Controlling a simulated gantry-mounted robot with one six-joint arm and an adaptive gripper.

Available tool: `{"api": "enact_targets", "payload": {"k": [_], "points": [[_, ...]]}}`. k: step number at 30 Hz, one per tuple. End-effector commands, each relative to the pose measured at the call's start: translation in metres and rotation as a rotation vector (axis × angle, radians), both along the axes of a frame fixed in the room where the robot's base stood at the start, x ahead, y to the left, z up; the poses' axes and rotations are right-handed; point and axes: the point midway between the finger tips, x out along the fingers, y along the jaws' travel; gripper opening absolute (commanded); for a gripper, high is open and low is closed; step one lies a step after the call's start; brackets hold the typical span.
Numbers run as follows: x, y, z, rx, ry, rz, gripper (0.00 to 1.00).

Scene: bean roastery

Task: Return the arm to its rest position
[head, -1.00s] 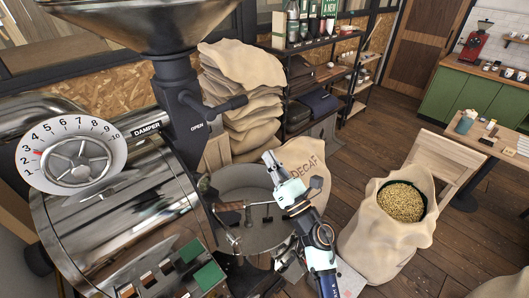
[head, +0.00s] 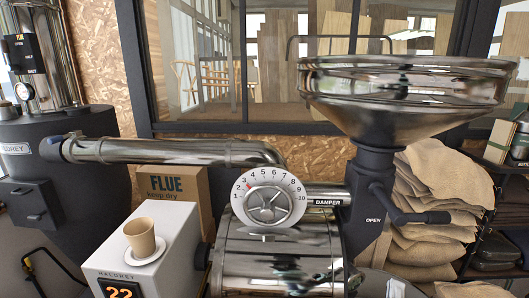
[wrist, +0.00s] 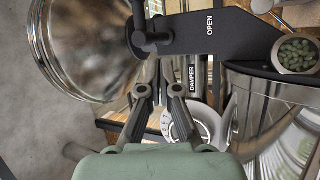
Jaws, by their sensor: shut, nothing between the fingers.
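My gripper (wrist: 159,82) shows in the wrist view, with its two dark fingers pointing up the picture from a green body. It is shut and holds nothing. Beyond the fingers are the roaster's damper dial (wrist: 187,122) and its dark hopper neck marked OPEN (wrist: 222,40). I cannot tell how far the fingers are from them. My gripper cannot be made out in the head view.
In the head view, the steel roaster has a wide hopper (head: 405,95) and a numbered dial (head: 268,197). A pipe (head: 170,151) runs left from it. A cup (head: 140,237) stands on a white box (head: 115,268). Stacked sacks (head: 430,240) are at right.

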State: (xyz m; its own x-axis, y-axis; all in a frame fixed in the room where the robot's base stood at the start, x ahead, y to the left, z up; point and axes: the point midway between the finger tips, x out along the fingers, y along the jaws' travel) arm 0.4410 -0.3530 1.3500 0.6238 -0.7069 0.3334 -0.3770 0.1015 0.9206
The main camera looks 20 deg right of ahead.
Motion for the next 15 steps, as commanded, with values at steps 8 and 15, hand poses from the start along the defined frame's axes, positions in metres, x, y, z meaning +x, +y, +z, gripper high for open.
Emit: {"api": "enact_targets", "payload": {"k": [8,15], "points": [[0.036,0.239,-0.072,1.149,-0.133,0.506,0.0],[-0.002,0.354,-0.018,1.574,0.041,0.589,0.0]]}}
